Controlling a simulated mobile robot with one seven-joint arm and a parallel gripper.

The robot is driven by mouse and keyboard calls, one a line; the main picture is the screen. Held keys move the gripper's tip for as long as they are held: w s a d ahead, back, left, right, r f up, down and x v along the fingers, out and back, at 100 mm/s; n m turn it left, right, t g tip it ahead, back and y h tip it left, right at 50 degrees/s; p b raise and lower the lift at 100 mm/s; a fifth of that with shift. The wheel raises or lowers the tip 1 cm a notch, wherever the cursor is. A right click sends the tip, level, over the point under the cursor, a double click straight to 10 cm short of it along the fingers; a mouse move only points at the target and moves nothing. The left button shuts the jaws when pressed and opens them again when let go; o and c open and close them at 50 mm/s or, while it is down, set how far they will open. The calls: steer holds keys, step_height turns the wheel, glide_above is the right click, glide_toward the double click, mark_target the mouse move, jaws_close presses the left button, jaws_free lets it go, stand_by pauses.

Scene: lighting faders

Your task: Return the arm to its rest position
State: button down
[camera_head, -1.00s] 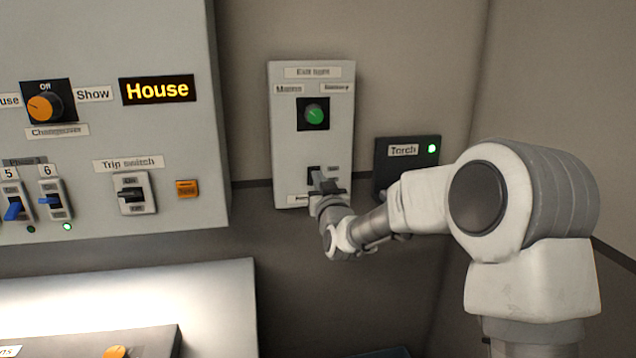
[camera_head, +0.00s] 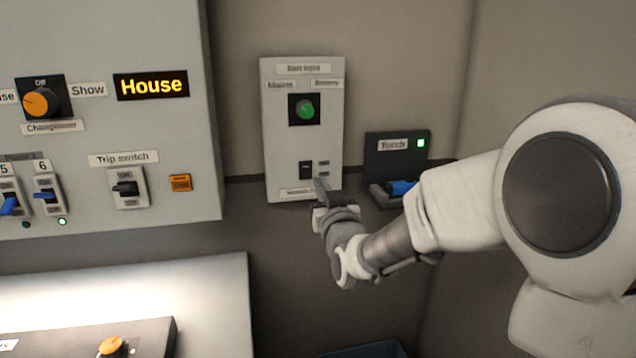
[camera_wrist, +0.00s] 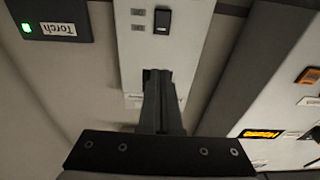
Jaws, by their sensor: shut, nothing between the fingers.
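My gripper (camera_head: 322,190) is in front of the lower part of a light grey wall box (camera_head: 275,150) with a green knob (camera_head: 305,109). Its fingers are shut with nothing between them. In the wrist view the shut fingers (camera_wrist: 158,85) point at the box, just below a small black switch (camera_wrist: 162,20). That switch also shows in the head view (camera_head: 306,170), left of and above the fingertips. Whether the fingertips touch the box I cannot tell. My arm reaches in from the right side of the head view.
A dark torch holder (camera_head: 382,150) with a lit green light and a blue torch (camera_head: 402,187) is right of the box, close to my arm. A large grey panel (camera_head: 180,130) with switches stands left. A lit desk surface (camera_head: 215,300) is below it. Bare wall lies above my arm.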

steer(key=shift+s, duration=0.15)
steer(key=s+d+f+m+g+h, duration=0.15)
steer(key=s+d+f+g, duration=0.35)
steer(key=s, duration=0.7)
steer(key=s+d+m+g+h, duration=0.15)
steer(key=s+d+g, duration=0.35)
steer(key=s, duration=0.6)
steer(key=s+d+f+g+h, duration=0.25)
steer(key=s+d, duration=0.45)
steer(key=s, duration=0.5)
step_height(320, 180, up, 13)
steer(key=p, duration=1.3)
steer(key=shift+w, duration=0.15)
steer(key=shift+a+f+g, duration=0.15)
steer(key=shift+a+g, duration=0.1)
